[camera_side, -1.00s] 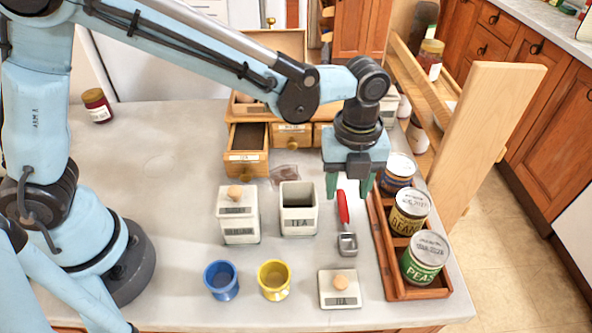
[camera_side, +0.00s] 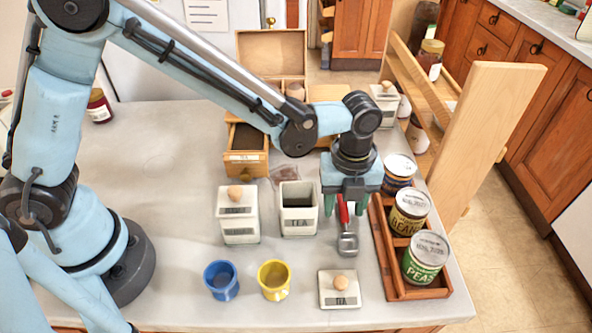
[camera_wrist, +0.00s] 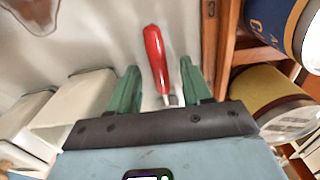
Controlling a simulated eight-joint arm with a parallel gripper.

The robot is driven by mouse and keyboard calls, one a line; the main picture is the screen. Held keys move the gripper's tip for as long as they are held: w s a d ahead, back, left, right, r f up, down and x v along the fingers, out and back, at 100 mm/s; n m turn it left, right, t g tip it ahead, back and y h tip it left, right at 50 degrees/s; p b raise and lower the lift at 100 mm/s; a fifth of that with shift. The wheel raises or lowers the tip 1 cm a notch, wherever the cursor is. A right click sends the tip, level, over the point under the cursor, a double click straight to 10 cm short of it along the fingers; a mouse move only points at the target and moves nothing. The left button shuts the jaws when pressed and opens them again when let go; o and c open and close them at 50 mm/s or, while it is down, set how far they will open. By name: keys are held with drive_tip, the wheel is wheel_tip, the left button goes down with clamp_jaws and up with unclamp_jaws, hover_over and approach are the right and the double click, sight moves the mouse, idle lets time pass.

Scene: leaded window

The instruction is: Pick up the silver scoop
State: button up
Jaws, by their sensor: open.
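The silver scoop (camera_side: 347,242) with a red handle lies on the counter between the open tea canister and the can rack. Its red handle (camera_wrist: 156,58) shows in the wrist view, running up between the fingers; its silver bowl is hidden there by my gripper. My gripper (camera_side: 343,208) points down over the handle, its green fingers open on either side of it. In the wrist view the open fingers (camera_wrist: 158,88) stand apart from the handle, with nothing held.
The open tea canister (camera_side: 298,222) stands left of the scoop. A wooden rack (camera_side: 398,292) with several cans is close on the right. The canister lid (camera_side: 339,300), a yellow mug (camera_side: 273,292) and a blue mug (camera_side: 221,293) stand in front.

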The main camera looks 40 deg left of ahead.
drive_tip(key=shift+f, duration=0.15)
drive_tip(key=shift+c, duration=0.5)
clamp_jaws()
